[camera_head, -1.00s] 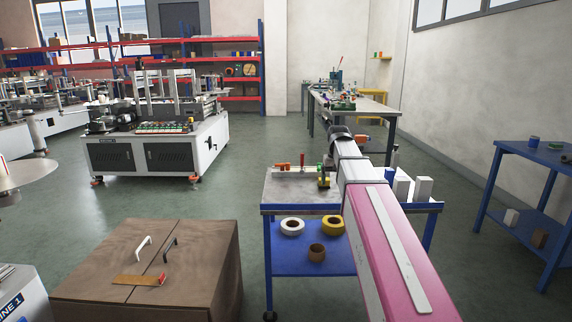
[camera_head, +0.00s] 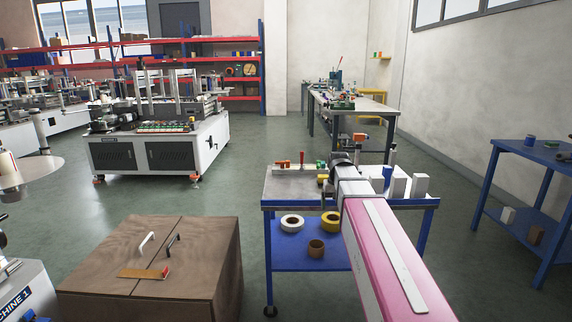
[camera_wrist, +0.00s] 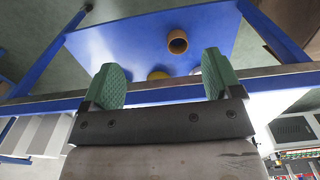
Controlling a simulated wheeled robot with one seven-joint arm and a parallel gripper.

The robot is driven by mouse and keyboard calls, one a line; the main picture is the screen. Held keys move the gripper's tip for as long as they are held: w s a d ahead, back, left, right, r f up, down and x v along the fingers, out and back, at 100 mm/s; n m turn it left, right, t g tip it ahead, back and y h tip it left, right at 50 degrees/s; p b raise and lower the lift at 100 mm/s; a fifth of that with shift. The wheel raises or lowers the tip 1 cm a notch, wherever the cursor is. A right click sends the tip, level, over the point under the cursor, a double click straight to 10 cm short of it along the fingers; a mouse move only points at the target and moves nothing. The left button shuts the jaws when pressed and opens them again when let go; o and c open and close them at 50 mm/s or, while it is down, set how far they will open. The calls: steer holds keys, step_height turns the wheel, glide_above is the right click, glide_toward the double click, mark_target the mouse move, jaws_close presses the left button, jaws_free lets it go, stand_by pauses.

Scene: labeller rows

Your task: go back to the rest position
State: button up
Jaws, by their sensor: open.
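My gripper (camera_wrist: 162,80) shows in the wrist view with its two green-padded fingers wide apart and nothing between them. Past the fingers, the wrist view shows the edge and blue lower shelf (camera_wrist: 140,35) of the work cart, with a brown roll (camera_wrist: 178,41) on it. In the head view my pink and white arm reaches forward over the cart (camera_head: 300,208), and the fingers are hidden there behind the arm.
The cart's lower shelf holds a white roll (camera_head: 292,223), a yellow roll (camera_head: 331,221) and a brown roll. A brown cabinet (camera_head: 205,260) stands at left, a blue table (camera_head: 520,150) at right. Open floor (camera_head: 270,150) lies behind the cart.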

steer(key=s+f, duration=1.7)
steer(key=f, duration=0.4)
steer(key=shift+s+f, duration=0.2)
steer(key=shift+f, duration=0.1)
